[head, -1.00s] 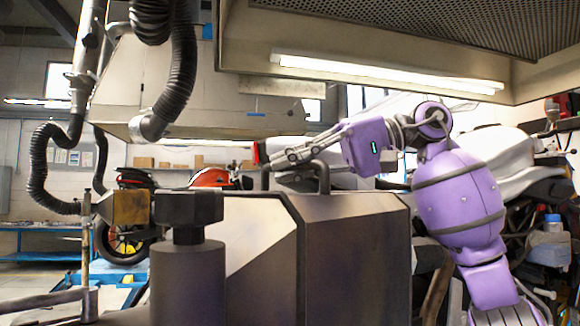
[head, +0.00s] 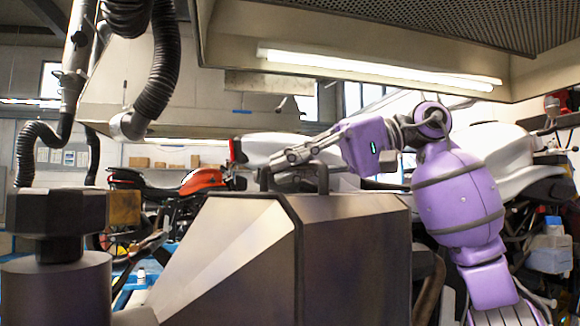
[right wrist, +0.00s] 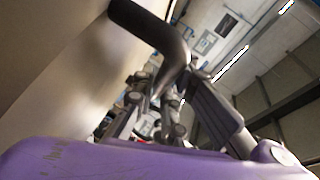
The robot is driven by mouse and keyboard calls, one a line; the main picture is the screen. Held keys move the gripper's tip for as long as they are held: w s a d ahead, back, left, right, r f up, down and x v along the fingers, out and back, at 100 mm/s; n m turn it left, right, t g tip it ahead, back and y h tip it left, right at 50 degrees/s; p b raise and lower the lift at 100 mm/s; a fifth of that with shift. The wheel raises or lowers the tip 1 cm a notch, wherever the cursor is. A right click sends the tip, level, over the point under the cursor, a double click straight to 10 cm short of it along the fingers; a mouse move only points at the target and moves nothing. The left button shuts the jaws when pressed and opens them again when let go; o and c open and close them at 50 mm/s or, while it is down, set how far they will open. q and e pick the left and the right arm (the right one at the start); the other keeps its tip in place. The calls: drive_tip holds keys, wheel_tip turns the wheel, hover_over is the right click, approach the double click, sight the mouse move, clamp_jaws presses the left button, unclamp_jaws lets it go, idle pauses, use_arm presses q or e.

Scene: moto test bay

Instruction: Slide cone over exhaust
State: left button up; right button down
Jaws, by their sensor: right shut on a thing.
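A large dark grey metal body with sloped sides, which I take for the cone (head: 355,255), fills the lower middle of the head view. A dark arched handle (head: 322,176) stands on its top. My right gripper (head: 285,160) is shut on the handle, its fingers reaching leftward over the cone's top. In the right wrist view the curved handle (right wrist: 155,32) runs to my gripper's fingers (right wrist: 160,105). I cannot clearly make out the exhaust; the cone hides much of the area behind it. My left gripper is not in view.
A dark hexagonal head on a thick cylinder (head: 57,285) stands close at the left. An orange motorcycle (head: 200,182) is behind. A white-bodied motorcycle (head: 490,150) is behind my right arm. A black hose (head: 160,70) and a lit hood (head: 380,68) hang overhead.

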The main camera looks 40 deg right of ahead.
drive_tip(key=shift+w+d+r, duration=0.1)
drive_tip(key=shift+d, duration=0.05)
drive_tip(key=c, duration=2.1)
unclamp_jaws()
drive_tip(key=o, duration=0.3)
drive_tip(key=shift+w, duration=0.15)
drive_tip(key=shift+o, duration=0.2)
drive_tip(key=shift+s+d, duration=0.2)
drive_tip(key=shift+s, duration=0.1)
drive_tip(key=v, duration=1.1)
drive_tip(key=shift+s+d, duration=0.1)
drive_tip(key=shift+d, duration=0.15)
